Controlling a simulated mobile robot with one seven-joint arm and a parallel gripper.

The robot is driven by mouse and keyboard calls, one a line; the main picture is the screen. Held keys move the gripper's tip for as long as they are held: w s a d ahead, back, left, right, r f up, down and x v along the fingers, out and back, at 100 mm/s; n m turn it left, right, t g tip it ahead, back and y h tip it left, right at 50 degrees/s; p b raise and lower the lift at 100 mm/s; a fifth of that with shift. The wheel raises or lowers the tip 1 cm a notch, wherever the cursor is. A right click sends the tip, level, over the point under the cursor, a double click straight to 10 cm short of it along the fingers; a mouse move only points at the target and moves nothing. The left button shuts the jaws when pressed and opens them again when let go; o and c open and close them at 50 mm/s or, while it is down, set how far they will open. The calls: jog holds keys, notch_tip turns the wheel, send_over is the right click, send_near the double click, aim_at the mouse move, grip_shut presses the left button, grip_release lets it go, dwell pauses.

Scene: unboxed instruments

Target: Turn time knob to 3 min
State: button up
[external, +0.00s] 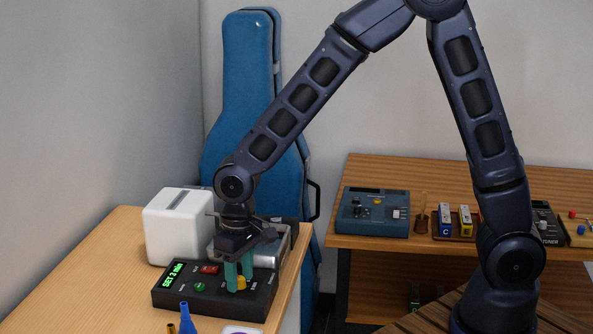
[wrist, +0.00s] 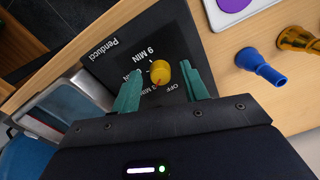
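The black timer box (external: 215,293) stands on the left wooden table. Its green display (external: 173,276) reads "SET 3 min". A yellow time knob (wrist: 161,73) sits on its face, with a red pointer mark on the side toward my gripper. The printed labels around it include "OFF" and "9 MIN"; others are partly hidden, so I cannot tell exactly which one the mark meets. My gripper (external: 240,287) points down over the box. Its two teal fingers stand on either side of the knob, with a gap visible on both sides in the wrist view.
A red button (external: 210,269) and a green knob (external: 200,287) are on the same box. A white box (external: 178,226) and a metallic case (wrist: 68,110) stand behind it. A blue instrument case leans on the wall.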

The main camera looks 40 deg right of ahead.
aim_at(244, 272)
notch_tip(244, 272, up, 11)
jog(key=shift+d, duration=0.2)
dwell(0.5)
jog(key=shift+w+f, duration=0.1)
jog(key=d+r+m+t, duration=0.1)
jog(key=d+r, duration=0.3)
jog(key=d, duration=0.4)
jog(key=w+d+r+m, duration=0.1)
jog(key=d+r, duration=0.2)
jog(key=d, duration=0.5)
jog(key=d+r+m+t, duration=0.1)
jog(key=d+r, duration=0.3)
jog(key=d, duration=0.4)
jog(key=s+d+r+m+t, duration=0.1)
jog(key=s+d, duration=0.5)
jog(key=d, duration=0.3)
jog(key=s+d+r+m+t, duration=0.1)
jog(key=s+d, duration=0.5)
jog(key=d, duration=0.3)
jog(key=shift+r+m+t, duration=0.3)
jog(key=shift+m+t, duration=0.1)
